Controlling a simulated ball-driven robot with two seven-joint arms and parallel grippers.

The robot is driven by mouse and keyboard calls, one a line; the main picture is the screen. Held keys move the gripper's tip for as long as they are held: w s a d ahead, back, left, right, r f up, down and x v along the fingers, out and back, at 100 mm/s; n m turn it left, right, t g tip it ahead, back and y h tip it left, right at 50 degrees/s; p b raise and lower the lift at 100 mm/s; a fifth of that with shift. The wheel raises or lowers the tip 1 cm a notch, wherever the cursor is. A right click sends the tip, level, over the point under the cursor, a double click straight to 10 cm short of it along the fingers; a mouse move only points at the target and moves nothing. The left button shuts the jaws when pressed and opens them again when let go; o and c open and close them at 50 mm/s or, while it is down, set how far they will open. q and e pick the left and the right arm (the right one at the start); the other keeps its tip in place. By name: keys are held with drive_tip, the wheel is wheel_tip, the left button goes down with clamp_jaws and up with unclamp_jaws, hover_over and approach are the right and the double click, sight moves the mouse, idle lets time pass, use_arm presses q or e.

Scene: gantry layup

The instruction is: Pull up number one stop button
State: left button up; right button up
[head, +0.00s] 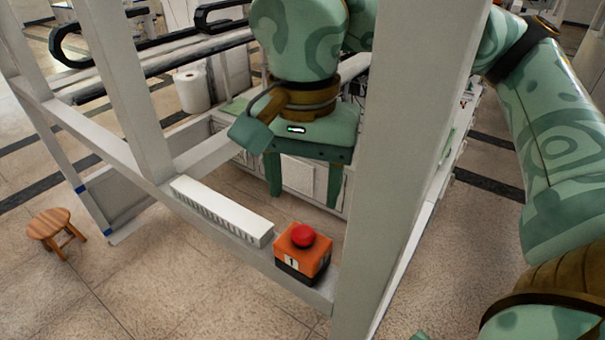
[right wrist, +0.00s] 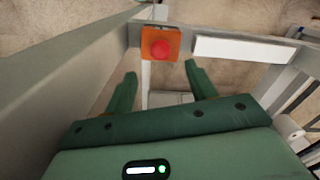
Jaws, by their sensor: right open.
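The number one stop button is a red mushroom cap (head: 302,235) on an orange box (head: 293,263) with a black base and a white "1" label. The box sits on a grey ledge of the frame. In the right wrist view the red cap (right wrist: 161,50) shows just beyond the fingertips, roughly centred between them. My right gripper (head: 304,200) is green and open, with nothing between its fingers. In the head view it is above and behind the box, apart from it. The fingers also show in the right wrist view (right wrist: 160,75). My left gripper is in neither view.
A long white slotted block (head: 220,212) lies on the ledge left of the box. A thick grey post (head: 400,150) stands just right of the box and gripper. More grey frame posts (head: 118,80) rise at left. A wooden stool (head: 55,228) stands on the floor.

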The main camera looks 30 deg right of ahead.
sight(303, 232)
wheel_tip(303, 232, down, 8)
drive_tip(key=b, duration=0.6)
drive_tip(key=shift+f, duration=0.25)
drive_tip(key=shift+r, duration=0.1)
drive_tip(key=c, duration=1)
drive_tip(key=shift+r, duration=0.3)
drive_tip(key=shift+f, duration=0.1)
drive_tip(key=o, duration=1)
drive_tip(key=shift+o, duration=0.2)
